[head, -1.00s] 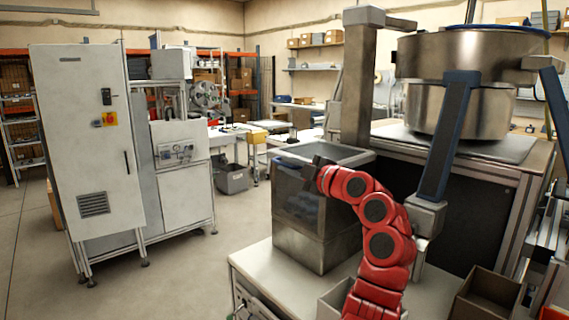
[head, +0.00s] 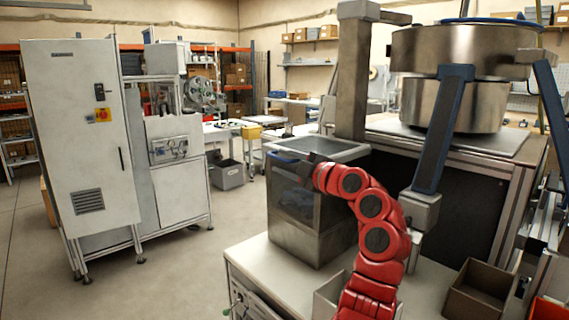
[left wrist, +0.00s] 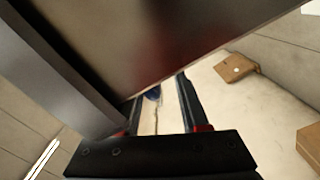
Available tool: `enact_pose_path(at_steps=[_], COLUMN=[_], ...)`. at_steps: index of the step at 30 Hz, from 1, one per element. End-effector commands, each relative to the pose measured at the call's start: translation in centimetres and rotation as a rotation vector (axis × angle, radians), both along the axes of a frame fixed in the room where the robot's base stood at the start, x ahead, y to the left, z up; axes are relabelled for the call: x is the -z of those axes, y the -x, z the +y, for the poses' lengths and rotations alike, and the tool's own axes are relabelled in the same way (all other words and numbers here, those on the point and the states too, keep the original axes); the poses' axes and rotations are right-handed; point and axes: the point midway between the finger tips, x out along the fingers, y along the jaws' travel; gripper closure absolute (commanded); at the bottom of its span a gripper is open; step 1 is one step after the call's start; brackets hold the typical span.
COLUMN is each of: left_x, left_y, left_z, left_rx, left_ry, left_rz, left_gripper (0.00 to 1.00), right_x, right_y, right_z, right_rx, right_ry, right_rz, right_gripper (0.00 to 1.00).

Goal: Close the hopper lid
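The hopper (head: 312,237) is a box with a see-through upper part and a metal lower part on the pale bench. Its top is a light grey frame around a greyer surface (head: 318,149); I cannot tell a separate lid or how far it is open. Bluish contents show dimly through the wall. My left gripper (head: 309,166), dark on the red arm, is at the hopper's upper front edge; contact is unclear. In the left wrist view its fingers (left wrist: 161,108) are apart with nothing clearly between them, beside a large metal-edged panel (left wrist: 150,45). My right gripper is out of view.
A large metal bowl (head: 455,100) with dark blue supports stands on a cabinet right of the hopper. An open bin (head: 482,290) sits at the bench's right. A tall white cabinet (head: 80,150) stands left, with clear floor between it and the bench.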

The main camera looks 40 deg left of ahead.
Motion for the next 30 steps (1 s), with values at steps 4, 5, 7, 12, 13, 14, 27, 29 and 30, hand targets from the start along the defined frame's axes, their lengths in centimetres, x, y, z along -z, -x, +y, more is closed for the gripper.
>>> enact_pose_path(at_steps=[4,5,7,12,13,14,27,29,30], left_x=[-0.1,-0.1,-0.2,-0.2,-0.2,-0.2,0.0,0.0,0.0], left_y=[0.0,0.0,0.1,0.1,0.1,0.1,1.0,1.1,1.2], left_z=[0.0,0.0,0.0,-1.4,-1.9,-2.4,-13.6,-14.8,-15.4], left_rx=[0.000,0.000,-0.001,0.002,0.003,0.003,0.004,0.004,0.003], left_ry=[-0.001,-0.001,-0.003,-0.004,-0.004,-0.004,0.000,-0.001,-0.002], left_rz=[-0.001,-0.001,-0.002,-0.003,-0.003,-0.005,-0.001,-0.001,-0.001], left_gripper=[0.56,0.56,0.56,0.56,0.56,0.56,0.56,0.56,0.56], right_x=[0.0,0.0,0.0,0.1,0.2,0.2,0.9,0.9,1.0], right_y=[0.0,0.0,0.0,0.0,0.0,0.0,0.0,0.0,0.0], right_z=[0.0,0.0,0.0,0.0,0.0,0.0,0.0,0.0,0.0], right_rx=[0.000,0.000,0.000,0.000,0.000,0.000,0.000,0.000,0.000], right_ry=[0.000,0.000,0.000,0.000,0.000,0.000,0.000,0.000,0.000], right_rz=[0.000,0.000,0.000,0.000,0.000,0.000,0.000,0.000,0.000], right_gripper=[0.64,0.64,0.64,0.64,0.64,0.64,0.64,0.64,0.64])
